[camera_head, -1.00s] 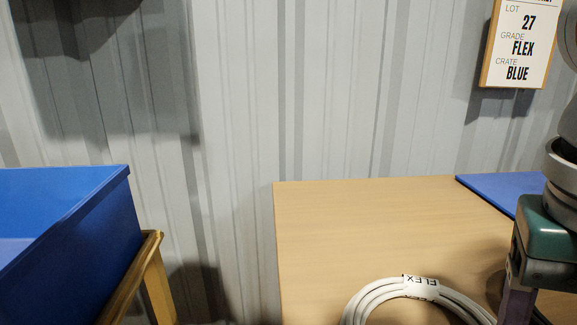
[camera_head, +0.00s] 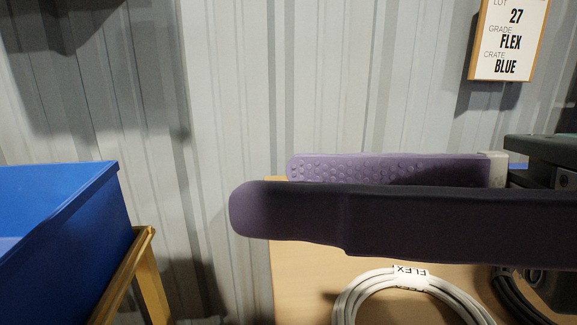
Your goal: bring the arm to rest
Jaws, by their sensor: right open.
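My right gripper (camera_head: 262,188) reaches in from the right edge, close to the camera. Its two long purple fingers point left, one nearer and darker, the other behind it with a bumpy inner pad. The fingers are apart with nothing between them, so it is open and empty. It is in front of the wooden table (camera_head: 290,285) and hides much of the tabletop. My left gripper is not in view.
A white cable coil (camera_head: 345,302) with a FLEX label lies on the table, with a dark coil (camera_head: 508,298) to its right. A blue crate (camera_head: 75,245) stands on a wooden stand (camera_head: 150,285) at left. A sign (camera_head: 508,40) on the wall reads lot 27, FLEX, BLUE.

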